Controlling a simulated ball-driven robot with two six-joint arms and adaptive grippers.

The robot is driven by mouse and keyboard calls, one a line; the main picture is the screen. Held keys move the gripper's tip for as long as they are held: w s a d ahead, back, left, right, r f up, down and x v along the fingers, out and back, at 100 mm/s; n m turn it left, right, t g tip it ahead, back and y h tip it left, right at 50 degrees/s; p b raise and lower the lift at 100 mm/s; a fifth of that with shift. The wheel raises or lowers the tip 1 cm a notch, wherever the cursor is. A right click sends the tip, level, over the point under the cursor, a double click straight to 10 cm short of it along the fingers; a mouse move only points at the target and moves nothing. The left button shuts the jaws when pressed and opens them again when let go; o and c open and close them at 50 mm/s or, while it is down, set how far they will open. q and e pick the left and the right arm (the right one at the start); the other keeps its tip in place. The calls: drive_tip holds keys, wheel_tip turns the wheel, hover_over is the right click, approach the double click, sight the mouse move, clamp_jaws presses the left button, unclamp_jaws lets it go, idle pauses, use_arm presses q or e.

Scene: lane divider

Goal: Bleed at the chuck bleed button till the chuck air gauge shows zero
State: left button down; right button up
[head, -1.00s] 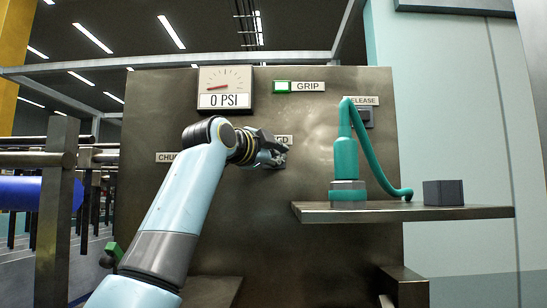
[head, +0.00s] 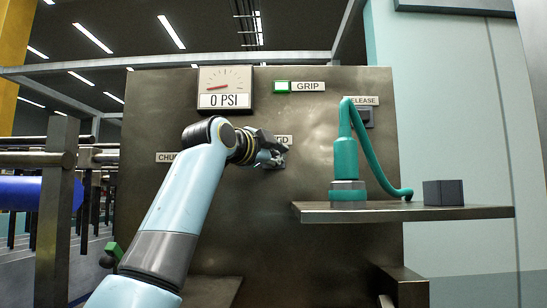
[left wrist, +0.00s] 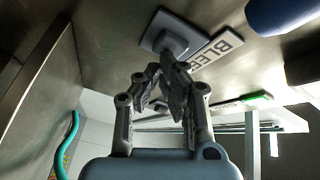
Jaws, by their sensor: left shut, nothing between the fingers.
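The chuck air gauge (head: 225,87) on the upper panel has a red needle, and its plate reads 0 PSI. My left gripper (head: 278,156) is shut and empty at the panel, in front of the bleed button. In the left wrist view, the bleed button (left wrist: 172,42) is a grey knob on a square base beside a label (left wrist: 216,47) that reads "BLEE", the rest cut off. The fingertips (left wrist: 170,68) are at the button; I cannot tell whether they press it. In the head view the gripper hides the button and part of its label. My right gripper is not in view.
A GRIP label (head: 310,86) with a lit green square and a RELEASE label (head: 362,100) sit on the upper panel. A teal device with a curved hose (head: 345,165) and a dark block (head: 443,192) stand on a shelf (head: 400,212) at right.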

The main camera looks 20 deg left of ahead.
use_arm(q)
drive_tip(key=shift+s, duration=0.1)
drive_tip(key=shift+s+d, duration=0.25)
drive_tip(key=shift+s, duration=0.55)
drive_tip(key=s, duration=0.2)
drive_tip(key=s+d+p, duration=0.1)
drive_tip(key=s, duration=0.1)
drive_tip(key=shift+s+d, duration=0.15)
drive_tip(key=shift+s, duration=0.25)
drive_tip(key=shift+f, duration=0.15)
idle(0.3)
